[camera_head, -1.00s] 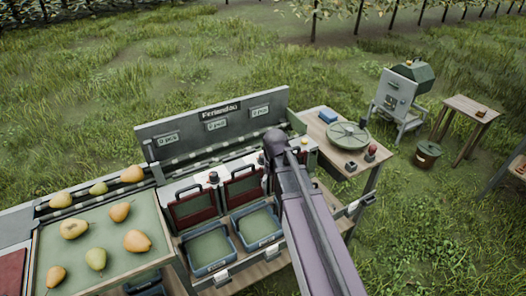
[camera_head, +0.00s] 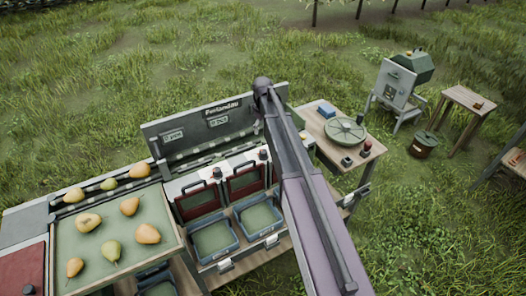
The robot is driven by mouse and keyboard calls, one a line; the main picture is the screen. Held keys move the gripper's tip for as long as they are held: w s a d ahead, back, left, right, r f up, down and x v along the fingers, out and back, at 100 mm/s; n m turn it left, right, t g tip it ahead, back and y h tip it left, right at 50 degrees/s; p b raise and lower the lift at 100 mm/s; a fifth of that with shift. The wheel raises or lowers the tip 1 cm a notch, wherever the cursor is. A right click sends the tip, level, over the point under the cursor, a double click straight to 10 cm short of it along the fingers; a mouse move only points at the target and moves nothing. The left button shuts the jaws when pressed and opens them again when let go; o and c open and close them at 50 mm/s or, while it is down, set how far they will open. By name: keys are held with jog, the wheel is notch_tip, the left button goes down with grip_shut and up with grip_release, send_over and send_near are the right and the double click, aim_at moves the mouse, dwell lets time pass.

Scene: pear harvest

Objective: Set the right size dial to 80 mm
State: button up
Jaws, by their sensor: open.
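The sorting bench has a grey back panel (camera_head: 180,125) with small count displays, and a row of red gates below it. One dark knob (camera_head: 217,172) stands above the left gate (camera_head: 199,203). Another dark knob (camera_head: 263,155) stands above the middle gate (camera_head: 245,183). My arm crosses the right part of the bench and covers the right lane, so the right size dial cannot be made out. No dial scale or number is readable. My gripper does not show; only the arm's links are seen.
Blue bins (camera_head: 214,238) stand below the gates. A green tray (camera_head: 150,215) with several pears lies at left. At right, a wooden table (camera_head: 318,128) carries a round green disc (camera_head: 345,130), a blue box (camera_head: 327,110) and a red button (camera_head: 367,146). Grass surrounds the bench.

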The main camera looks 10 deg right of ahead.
aim_at(263, 151)
jog(key=shift+f, duration=0.2)
notch_tip(263, 151, down, 13)
jog(key=b, duration=1.3)
jog(key=shift+f+b, duration=0.2)
jog(key=shift+b, duration=0.2)
jog(key=c, duration=1.1)
